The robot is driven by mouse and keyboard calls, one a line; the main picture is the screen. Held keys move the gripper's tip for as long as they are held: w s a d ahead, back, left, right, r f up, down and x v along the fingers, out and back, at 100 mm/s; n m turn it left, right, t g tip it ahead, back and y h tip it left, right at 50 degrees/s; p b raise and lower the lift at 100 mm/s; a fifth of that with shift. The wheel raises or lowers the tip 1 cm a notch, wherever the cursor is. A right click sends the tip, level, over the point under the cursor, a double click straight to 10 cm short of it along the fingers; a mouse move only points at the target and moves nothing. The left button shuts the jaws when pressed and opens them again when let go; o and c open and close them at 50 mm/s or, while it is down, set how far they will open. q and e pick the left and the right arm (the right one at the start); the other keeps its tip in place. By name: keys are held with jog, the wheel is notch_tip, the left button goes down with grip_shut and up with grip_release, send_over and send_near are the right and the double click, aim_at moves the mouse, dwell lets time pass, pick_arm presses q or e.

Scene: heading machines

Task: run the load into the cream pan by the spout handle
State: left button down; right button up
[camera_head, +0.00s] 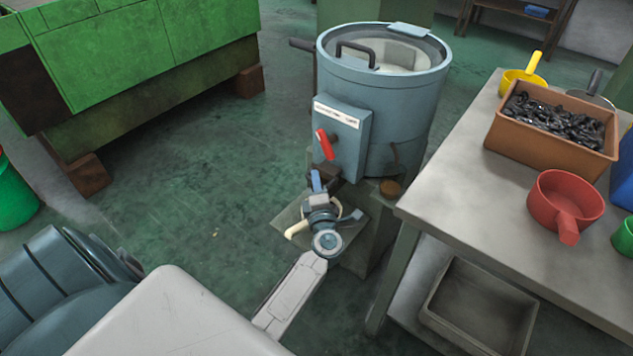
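A grey-blue drum machine (385,110) stands in the middle, with a pale interior under its partly open top. A red lever (324,145) is on its front box. Below it, a small blue handle (317,181) sticks up at the spout area. My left gripper (319,205) is at this handle, seen from behind my wrist; whether its fingers touch or grip it cannot be told. A cream piece (297,230), perhaps the cream pan's handle, shows just left of my gripper; the rest of it is hidden. My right gripper is not in view.
The table (455,190) at right holds a brown tub (535,145) of dark metal parts, plus yellow (522,78), red (565,205) and green (624,236) scoops. An empty grey bin (478,310) is under it. A green machine (130,50) stands at left. Floor between is clear.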

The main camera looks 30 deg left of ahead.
aim_at(326, 176)
pick_arm(q)
jog(key=w, duration=0.4)
jog(key=shift+d, duration=0.2)
jog(key=shift+r, duration=0.1)
jog(key=c, duration=1.8)
grip_release()
jog(key=shift+w, duration=0.1)
jog(key=v, duration=1.1)
